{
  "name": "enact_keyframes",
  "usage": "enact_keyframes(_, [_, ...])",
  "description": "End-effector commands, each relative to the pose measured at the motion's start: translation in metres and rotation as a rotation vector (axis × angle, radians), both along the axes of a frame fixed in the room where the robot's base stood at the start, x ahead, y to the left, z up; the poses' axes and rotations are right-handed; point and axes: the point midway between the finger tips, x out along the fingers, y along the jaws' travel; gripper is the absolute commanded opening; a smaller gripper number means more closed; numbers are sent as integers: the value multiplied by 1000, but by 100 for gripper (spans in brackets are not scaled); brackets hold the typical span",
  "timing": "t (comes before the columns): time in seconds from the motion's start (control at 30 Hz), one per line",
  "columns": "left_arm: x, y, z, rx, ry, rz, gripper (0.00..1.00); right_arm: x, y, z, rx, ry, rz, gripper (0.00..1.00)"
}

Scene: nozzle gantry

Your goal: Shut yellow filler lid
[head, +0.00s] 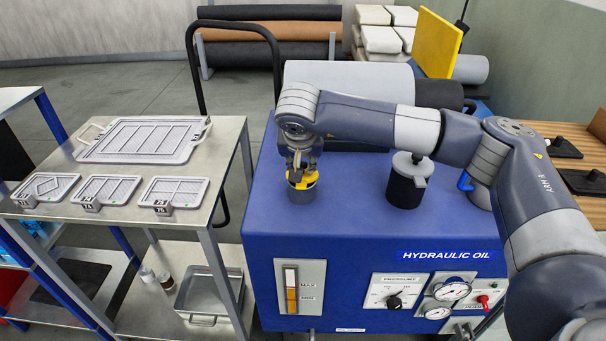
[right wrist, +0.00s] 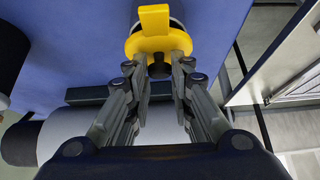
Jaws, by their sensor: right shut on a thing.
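The yellow filler lid (head: 309,181) is at the grey filler neck (head: 301,195) on top of the blue hydraulic oil tank (head: 345,215), near its left edge. In the right wrist view the lid (right wrist: 155,40) is at the top centre, with a raised yellow tab. My right gripper (head: 299,163) reaches down from above, its fingers shut on the near part of the lid. Its fingertips (right wrist: 158,66) show on both sides of a dark part there. The fingers partly hide the lid, so I cannot tell whether it sits fully closed. My left gripper is not in view.
The tank front carries a sight gauge (head: 292,287), a knob and dials. A steel cart (head: 215,150) with filter panels stands at the left. Rolls lie behind the tank.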

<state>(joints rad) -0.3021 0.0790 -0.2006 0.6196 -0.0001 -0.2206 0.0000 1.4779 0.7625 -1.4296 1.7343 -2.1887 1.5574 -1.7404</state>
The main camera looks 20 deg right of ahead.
Motion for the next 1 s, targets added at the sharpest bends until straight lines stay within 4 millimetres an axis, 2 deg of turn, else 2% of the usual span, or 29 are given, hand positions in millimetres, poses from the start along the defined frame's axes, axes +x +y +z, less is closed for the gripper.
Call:
enact_keyframes(0.03, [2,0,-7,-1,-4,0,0,-6,4,-12,4,22,8,0])
enact_keyframes(0.1, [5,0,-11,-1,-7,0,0,-7,5,-15,4,26,9,0])
enact_keyframes(0.87, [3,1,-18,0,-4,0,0,-11,5,-22,0,36,10,0])
enact_keyframes(0.9, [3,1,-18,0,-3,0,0,-11,5,-22,0,36,10,28])
enact_keyframes(0.97, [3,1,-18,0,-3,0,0,-10,5,-21,1,35,10,39])
enact_keyframes(1.0, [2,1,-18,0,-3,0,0,-10,5,-21,1,33,9,39])
